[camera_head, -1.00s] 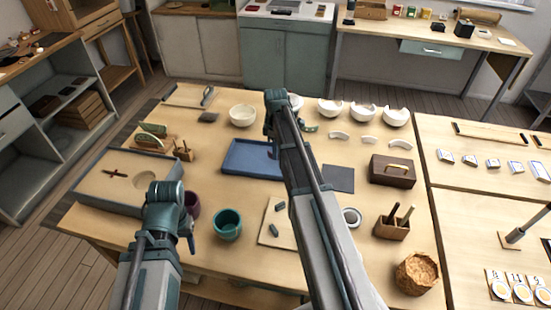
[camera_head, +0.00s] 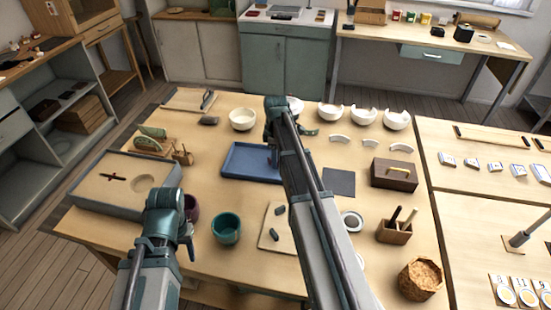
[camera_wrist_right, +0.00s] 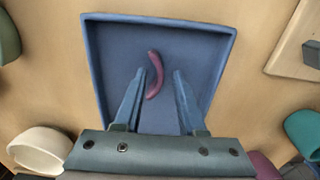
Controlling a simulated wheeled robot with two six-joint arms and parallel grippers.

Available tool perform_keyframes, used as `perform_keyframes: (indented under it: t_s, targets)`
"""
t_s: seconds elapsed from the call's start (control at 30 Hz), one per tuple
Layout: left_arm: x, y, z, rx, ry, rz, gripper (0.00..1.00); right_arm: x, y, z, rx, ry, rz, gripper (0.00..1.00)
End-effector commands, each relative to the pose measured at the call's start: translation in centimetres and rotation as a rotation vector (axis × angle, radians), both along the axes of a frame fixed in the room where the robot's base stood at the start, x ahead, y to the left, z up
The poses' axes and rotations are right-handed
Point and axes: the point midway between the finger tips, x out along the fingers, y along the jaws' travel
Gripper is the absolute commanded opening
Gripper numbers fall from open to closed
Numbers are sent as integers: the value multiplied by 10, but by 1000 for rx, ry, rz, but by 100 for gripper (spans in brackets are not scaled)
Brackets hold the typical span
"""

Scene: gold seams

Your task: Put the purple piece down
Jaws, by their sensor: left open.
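The purple piece (camera_wrist_right: 153,75) is a thin curved shard over the floor of the blue tray (camera_wrist_right: 205,45) in the right wrist view. My right gripper (camera_wrist_right: 159,73) is above the tray with its two fingers apart. The piece shows between the fingers, close to the left one, with clear space to the right one. I cannot tell whether it touches the left finger. In the head view the blue tray (camera_head: 240,163) is partly covered by my right arm. My left gripper (camera_head: 189,240) is open near the teal cup (camera_head: 227,227), its fingers only partly visible.
A cream bowl (camera_head: 242,119) stands behind the tray, and several white bowls stand at the back right. A dark flat square (camera_head: 339,183) and a brown box (camera_head: 394,174) lie to the right. A grey-sided box (camera_head: 97,199) is at the left.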

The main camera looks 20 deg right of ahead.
Motion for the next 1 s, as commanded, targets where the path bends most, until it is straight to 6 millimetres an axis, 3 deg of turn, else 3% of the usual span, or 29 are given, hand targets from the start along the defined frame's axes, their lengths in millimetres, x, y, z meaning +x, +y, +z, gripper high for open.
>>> perform_keyframes:
  t_s: [0.37, 1.0]
  targets:
    - [0, 0, 26, 0, 0, 0, 50, 0, 0, 26, 0, 0, 0, 40]
    - [0, 0, 118, 0, 0, 0, 50, 1, -1, 118, 0, 0, 0, 40]
